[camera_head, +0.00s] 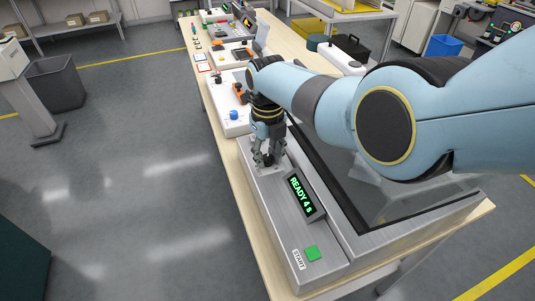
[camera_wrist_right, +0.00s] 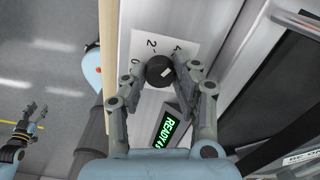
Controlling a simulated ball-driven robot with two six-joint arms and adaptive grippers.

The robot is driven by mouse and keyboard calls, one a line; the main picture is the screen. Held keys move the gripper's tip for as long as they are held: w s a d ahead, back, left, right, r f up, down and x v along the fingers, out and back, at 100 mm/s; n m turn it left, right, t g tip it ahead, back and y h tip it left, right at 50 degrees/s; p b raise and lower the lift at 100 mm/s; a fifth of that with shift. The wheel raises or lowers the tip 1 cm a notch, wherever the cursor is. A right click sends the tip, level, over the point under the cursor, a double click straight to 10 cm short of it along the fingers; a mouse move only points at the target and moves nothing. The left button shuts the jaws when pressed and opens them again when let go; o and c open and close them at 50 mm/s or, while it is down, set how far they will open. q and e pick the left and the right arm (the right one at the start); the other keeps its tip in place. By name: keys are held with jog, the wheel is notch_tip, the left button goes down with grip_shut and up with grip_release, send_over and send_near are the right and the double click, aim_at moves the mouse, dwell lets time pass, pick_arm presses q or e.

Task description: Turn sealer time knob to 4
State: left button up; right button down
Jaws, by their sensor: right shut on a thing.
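The sealer (camera_head: 262,205) is a long grey metal unit on the near end of the bench. Its display (camera_head: 301,195) reads "READY 4 s" in green. A green START button (camera_head: 312,253) is at its near end. In the right wrist view, the time knob (camera_wrist_right: 159,71) is round and black with a white mark on the side toward the 4. Its white dial plate (camera_wrist_right: 178,42) shows 0, 2 and 4. My right gripper (camera_head: 266,160) is shut on the knob, one finger on each side. My left gripper (camera_wrist_right: 28,118) is empty, fingers apart, over the floor.
A dark glossy panel (camera_head: 390,215) lies right of the display. A white unit with a blue knob (camera_head: 234,115) and other devices stand farther along the bench. A grey bin (camera_head: 55,85) stands on the left floor, which is otherwise mostly clear.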

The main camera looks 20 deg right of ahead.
aim_at(268, 157)
jog(key=c, duration=1)
grip_release()
notch_tip(268, 157, up, 12)
